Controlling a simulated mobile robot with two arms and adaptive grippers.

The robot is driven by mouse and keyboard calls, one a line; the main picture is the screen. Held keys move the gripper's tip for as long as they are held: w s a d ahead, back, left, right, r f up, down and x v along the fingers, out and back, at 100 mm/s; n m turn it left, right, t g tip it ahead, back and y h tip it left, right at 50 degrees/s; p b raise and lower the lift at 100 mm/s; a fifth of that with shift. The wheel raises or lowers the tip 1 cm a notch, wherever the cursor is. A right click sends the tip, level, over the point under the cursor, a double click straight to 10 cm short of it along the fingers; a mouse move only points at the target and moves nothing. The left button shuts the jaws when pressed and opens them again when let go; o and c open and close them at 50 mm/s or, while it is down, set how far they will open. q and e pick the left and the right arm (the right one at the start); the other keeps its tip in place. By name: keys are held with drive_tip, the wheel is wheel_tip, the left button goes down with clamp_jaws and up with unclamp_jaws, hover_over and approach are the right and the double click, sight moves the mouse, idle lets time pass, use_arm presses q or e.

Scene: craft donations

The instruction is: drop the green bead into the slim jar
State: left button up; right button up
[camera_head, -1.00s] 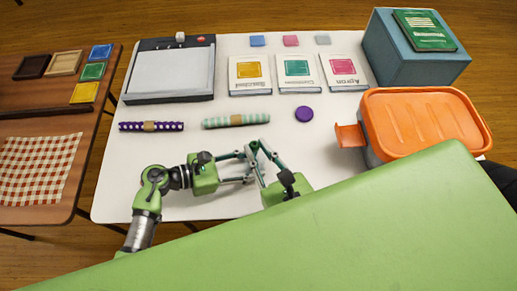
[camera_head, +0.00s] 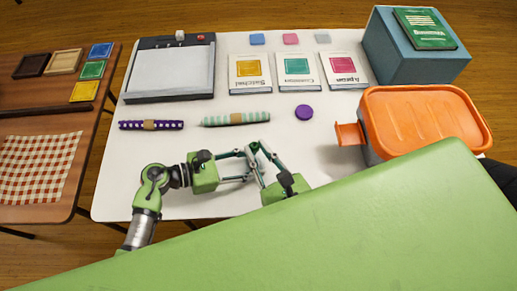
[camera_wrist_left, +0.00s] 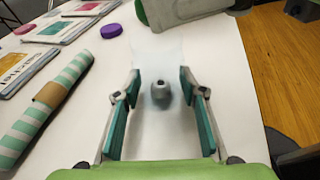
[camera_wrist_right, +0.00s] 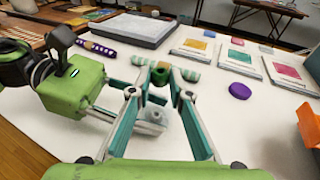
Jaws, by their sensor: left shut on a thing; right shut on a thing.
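My right gripper (camera_head: 257,150) is shut on the green bead (camera_wrist_right: 158,74), which shows as a small dark green ring between its fingertips in the right wrist view. My left gripper (camera_head: 247,165) is shut on the slim jar (camera_wrist_right: 152,116), a clear vessel that is hard to make out. In the left wrist view, the fingers (camera_wrist_left: 160,85) stand apart with a faint clear body and a small grey round part between them. The two grippers' tips are close together over the front of the white table. Whether the bead is directly over the jar's mouth, I cannot tell.
A mint striped roll (camera_head: 236,119) and a purple dotted roll (camera_head: 151,126) lie behind the grippers. A purple disc (camera_head: 304,112) lies to their right. An orange-lidded box (camera_head: 420,122) stands farther right. Several booklets and a white-topped board (camera_head: 170,72) are at the back.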

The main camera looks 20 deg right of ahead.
drive_tip(key=shift+f, duration=0.5)
idle(0.5)
drive_tip(key=o, duration=0.8)
drive_tip(key=v, duration=1.2)
drive_tip(key=shift+r, duration=0.1)
use_arm(q)
drive_tip(key=o, duration=0.9)
drive_tip(key=shift+o, duration=0.2)
